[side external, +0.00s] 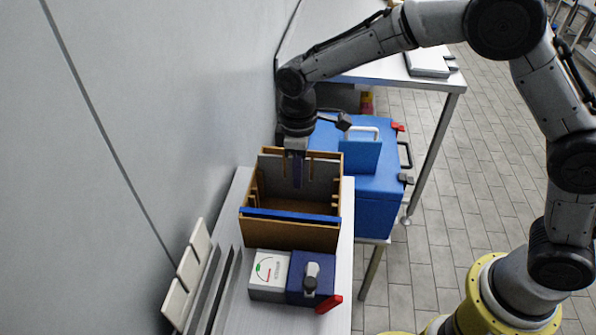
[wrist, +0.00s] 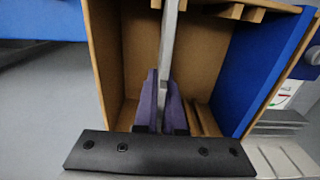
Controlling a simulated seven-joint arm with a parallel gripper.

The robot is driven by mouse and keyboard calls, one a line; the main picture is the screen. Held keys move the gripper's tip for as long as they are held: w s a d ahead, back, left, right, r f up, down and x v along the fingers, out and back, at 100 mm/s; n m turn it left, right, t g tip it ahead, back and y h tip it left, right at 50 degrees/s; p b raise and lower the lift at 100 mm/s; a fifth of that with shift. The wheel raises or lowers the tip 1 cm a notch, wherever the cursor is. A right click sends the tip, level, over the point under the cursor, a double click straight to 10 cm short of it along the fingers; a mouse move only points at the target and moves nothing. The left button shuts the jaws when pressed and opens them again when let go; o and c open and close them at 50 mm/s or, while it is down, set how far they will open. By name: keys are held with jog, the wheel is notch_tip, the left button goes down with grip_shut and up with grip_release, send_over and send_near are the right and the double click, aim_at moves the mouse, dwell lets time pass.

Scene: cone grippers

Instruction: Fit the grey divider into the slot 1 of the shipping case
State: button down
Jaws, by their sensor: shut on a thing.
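The shipping case (side external: 291,236) is an open brown box on the narrow light bench, with slotted ribs on its inner walls. The grey divider (side external: 320,176) is inside the upper part of the case, toward the far wall, standing roughly upright. My gripper (side external: 297,180) reaches down from above with its purple fingers shut on the divider. In the wrist view the divider (wrist: 170,50) shows edge-on between the fingers (wrist: 162,95). Wooden ribs (wrist: 205,118) and a blue panel (wrist: 268,65) lie to its right. The divider's lower edge and its seating in any slot cannot be told.
A blue box (side external: 378,205) with an upright blue panel (side external: 360,156) stands right behind the case. A white gauge block (side external: 268,275) and a navy knob block (side external: 311,277) sit in front. White plates (side external: 188,268) stand at the left, near the wall.

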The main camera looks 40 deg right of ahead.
jog(key=shift+f, duration=0.15)
jog(key=c, duration=0.9)
grip_release()
notch_tip(320, 180, up, 14)
jog(key=shift+f, duration=0.1)
